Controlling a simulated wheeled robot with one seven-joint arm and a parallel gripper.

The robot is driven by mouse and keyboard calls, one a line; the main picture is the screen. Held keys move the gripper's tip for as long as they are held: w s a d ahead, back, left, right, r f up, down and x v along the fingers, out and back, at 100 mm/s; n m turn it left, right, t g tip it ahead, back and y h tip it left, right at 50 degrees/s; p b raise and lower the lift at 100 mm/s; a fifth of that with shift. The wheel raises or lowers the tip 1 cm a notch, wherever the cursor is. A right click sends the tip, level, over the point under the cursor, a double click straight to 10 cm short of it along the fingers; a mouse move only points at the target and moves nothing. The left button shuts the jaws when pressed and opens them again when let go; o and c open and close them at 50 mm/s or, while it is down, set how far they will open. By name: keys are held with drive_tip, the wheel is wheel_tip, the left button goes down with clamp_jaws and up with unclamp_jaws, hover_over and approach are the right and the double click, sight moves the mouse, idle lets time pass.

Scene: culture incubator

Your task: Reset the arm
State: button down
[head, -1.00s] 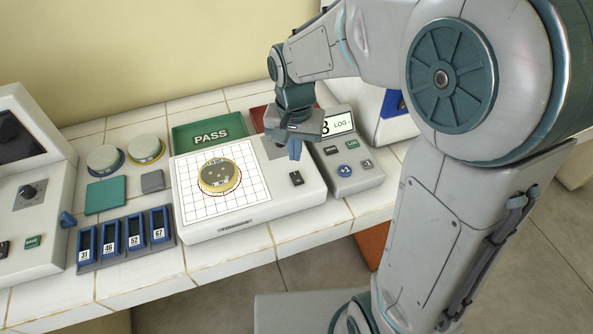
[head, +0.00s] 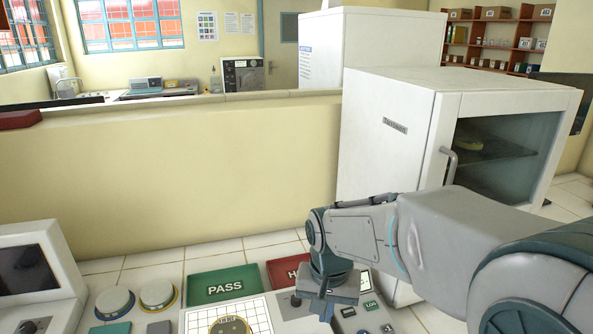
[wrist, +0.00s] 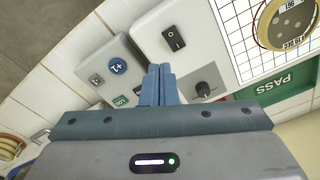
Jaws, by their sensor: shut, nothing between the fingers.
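My gripper (head: 328,309) is shut and empty, pointing down above the right end of the lit grid device (head: 262,316). In the wrist view my gripper (wrist: 158,72) shows its two blue fingers pressed together, over the gap between the grid device (wrist: 168,28) with its black switch and the keypad box (wrist: 108,72). My arm reaches in from the right. A yellow-rimmed dish (wrist: 288,24) lies on the grid; its near part is cut off in the head view.
A green PASS tray (head: 222,284) and a red tray (head: 286,272) lie behind the device. Two round dishes (head: 115,302) stand left. A white incubator (head: 400,150) with a glass door stands at the right, near my arm.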

drive_tip(key=s+d+r+n+t, duration=0.2)
drive_tip(key=s+d+r, duration=0.1)
drive_tip(key=s+d, duration=0.6)
drive_tip(key=shift+s, duration=0.95)
